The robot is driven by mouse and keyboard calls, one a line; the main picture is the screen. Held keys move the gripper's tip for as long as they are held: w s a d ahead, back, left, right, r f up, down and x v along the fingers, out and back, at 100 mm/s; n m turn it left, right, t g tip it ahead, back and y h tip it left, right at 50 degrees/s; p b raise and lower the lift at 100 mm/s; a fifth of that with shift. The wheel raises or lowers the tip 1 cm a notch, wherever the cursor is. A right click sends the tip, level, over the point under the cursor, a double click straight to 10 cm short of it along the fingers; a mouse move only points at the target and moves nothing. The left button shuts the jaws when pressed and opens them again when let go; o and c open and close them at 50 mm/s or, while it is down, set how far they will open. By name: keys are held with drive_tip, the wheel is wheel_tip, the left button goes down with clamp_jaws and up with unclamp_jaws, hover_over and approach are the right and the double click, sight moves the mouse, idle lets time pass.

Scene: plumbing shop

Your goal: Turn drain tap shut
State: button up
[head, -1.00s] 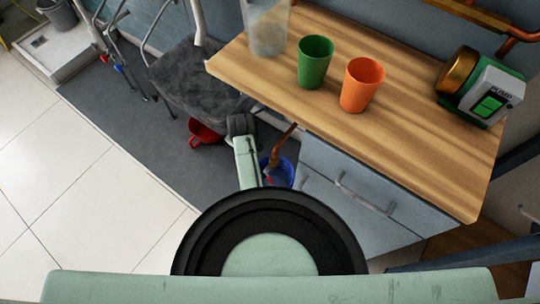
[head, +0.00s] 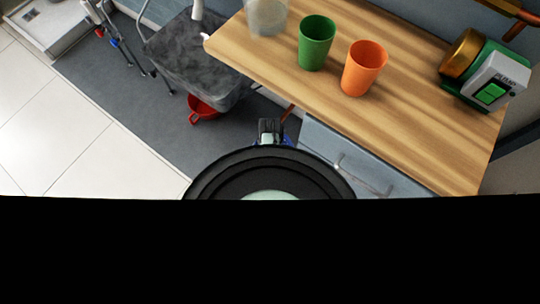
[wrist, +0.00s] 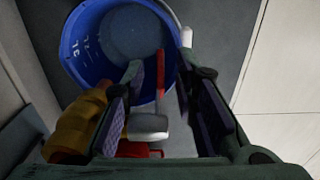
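The drain tap shows in the wrist view as a red lever (wrist: 160,82) with a pale grey rounded part (wrist: 148,127) at its lower end. An orange-brown metal fitting (wrist: 76,125) lies left of it, outside my left finger. My gripper (wrist: 161,66) is open, with one finger on each side of the red lever. I cannot tell whether a finger touches it. The blue bucket (wrist: 77,55) with white marks is below and beyond the lever. In the head view my arm hides the tap and most of the bucket.
A wooden worktop (head: 420,135) holds a green cup (head: 316,44), an orange cup (head: 363,69), a clear container (head: 267,15) and a pump (head: 486,80). A red container (head: 203,109) lies on the grey floor mat under a dark basin (head: 195,62). Tiled floor at left is clear.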

drive_tip(key=shift+f, duration=0.35)
drive_tip(key=shift+c, duration=0.2)
clamp_jaws()
idle(0.5)
